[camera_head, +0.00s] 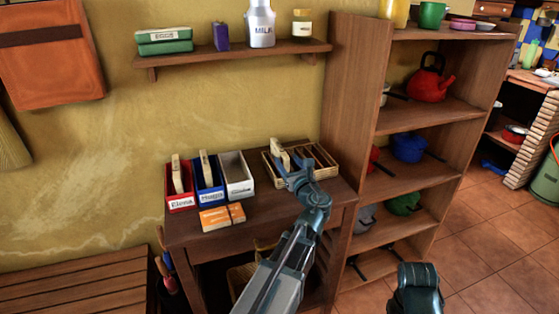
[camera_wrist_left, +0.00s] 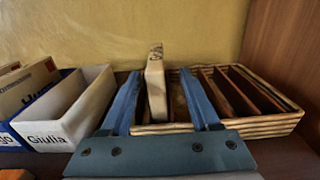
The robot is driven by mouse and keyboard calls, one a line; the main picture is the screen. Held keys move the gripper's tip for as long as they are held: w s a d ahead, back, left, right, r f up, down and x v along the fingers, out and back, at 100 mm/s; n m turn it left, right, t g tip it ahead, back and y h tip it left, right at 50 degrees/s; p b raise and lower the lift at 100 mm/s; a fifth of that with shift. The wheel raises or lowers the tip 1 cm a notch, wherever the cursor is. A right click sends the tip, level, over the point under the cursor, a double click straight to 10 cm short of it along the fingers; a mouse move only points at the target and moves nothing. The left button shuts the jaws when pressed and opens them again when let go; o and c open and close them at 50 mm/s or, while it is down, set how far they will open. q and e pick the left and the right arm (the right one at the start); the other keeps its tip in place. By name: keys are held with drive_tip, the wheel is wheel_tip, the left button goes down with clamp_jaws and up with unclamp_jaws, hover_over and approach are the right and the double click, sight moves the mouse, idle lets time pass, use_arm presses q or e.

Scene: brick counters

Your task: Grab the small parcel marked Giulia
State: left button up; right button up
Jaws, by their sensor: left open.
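A small pale parcel (camera_head: 279,155) stands upright in the left part of a slatted wooden crate (camera_head: 326,173) on the table. In the left wrist view the parcel (camera_wrist_left: 156,85) shows dark marks near its top, too small to read. My left gripper (camera_wrist_left: 160,76) is open, with one blue finger on each side of the parcel and gaps between. In the head view my left gripper (camera_head: 291,168) reaches over the crate's front and hides part of it. A white bin (camera_head: 237,189) looks empty; its label reads Giulia in the left wrist view (camera_wrist_left: 48,137).
A red bin (camera_head: 181,203) labelled Elena and a blue bin (camera_head: 209,193) labelled Hugo each hold a parcel. Orange packets (camera_head: 222,217) lie in front. A tall shelf unit (camera_head: 352,100) stands close on the right. A wall shelf (camera_head: 230,59) hangs above.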

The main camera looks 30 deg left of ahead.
sight(281, 153)
use_arm(q)
drive_tip(key=shift+a, duration=0.1)
drive_tip(key=x, duration=0.5)
drive_tip(key=shift+a+r, duration=0.15)
drive_tip(key=shift+r, duration=0.1)
drive_tip(key=shift+s, duration=0.1)
clamp_jaws()
